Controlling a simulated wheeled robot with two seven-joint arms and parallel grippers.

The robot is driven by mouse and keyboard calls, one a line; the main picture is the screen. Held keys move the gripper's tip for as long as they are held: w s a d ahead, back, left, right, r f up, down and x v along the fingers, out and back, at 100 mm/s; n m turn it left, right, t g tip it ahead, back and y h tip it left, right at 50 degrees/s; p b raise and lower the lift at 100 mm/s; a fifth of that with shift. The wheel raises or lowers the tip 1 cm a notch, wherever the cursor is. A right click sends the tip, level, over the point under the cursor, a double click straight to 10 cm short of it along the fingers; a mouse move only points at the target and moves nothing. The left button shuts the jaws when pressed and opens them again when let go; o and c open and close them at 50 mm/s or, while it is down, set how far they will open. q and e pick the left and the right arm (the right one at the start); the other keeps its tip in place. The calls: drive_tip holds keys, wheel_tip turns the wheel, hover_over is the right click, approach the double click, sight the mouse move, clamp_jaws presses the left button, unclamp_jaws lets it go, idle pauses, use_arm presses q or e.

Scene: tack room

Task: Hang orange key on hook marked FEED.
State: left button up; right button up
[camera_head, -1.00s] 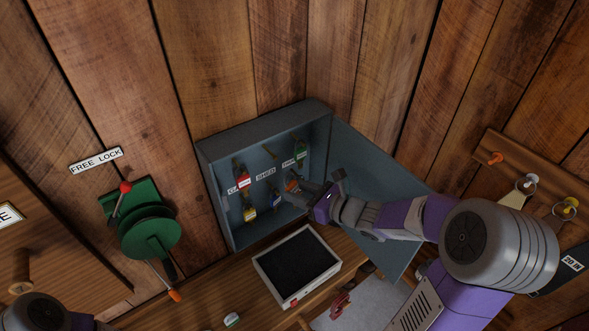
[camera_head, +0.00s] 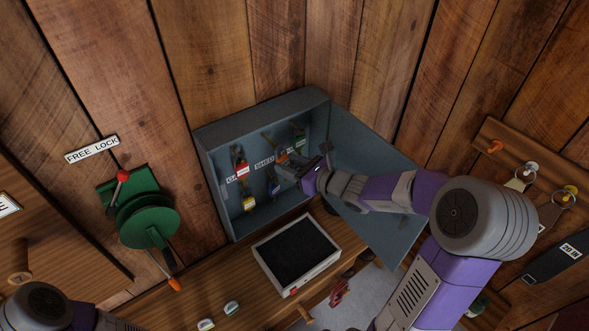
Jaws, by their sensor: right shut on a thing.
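The grey key cabinet (camera_head: 210,165) on the wall stands open, with its door (camera_head: 375,225) swung to the right. Inside are hooks with tagged keys: a red tag (camera_head: 242,170), a yellow tag (camera_head: 249,203), a blue tag (camera_head: 274,187) and a green tag (camera_head: 299,138). My right gripper (camera_head: 292,170) is inside the cabinet, shut on the orange key (camera_head: 282,158), near the upper row. A label reading SHED (camera_head: 264,161) shows left of it. I cannot read a FEED label; my gripper covers part of the row.
A black-lined tray (camera_head: 297,252) sits on the wooden bench below the cabinet. A green reel (camera_head: 148,220) with a red-knobbed lever is on the wall at left.

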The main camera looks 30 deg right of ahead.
sight(288, 162)
drive_tip(key=shift+w+a+f, duration=0.1)
drive_tip(key=shift+w+a, duration=0.05)
drive_tip(key=shift+w, duration=0.65)
drive_tip(key=shift+w+a+f, duration=0.1)
drive_tip(key=shift+w, duration=0.65)
drive_tip(key=shift+w+f+b, duration=0.3)
drive_tip(key=shift+w+b, duration=0.25)
drive_tip(key=shift+b, duration=0.25)
drive_tip(key=o, duration=1.1)
drive_tip(key=v, duration=0.7)
drive_tip(key=shift+s+d, duration=0.1)
drive_tip(key=shift+s, duration=0.15)
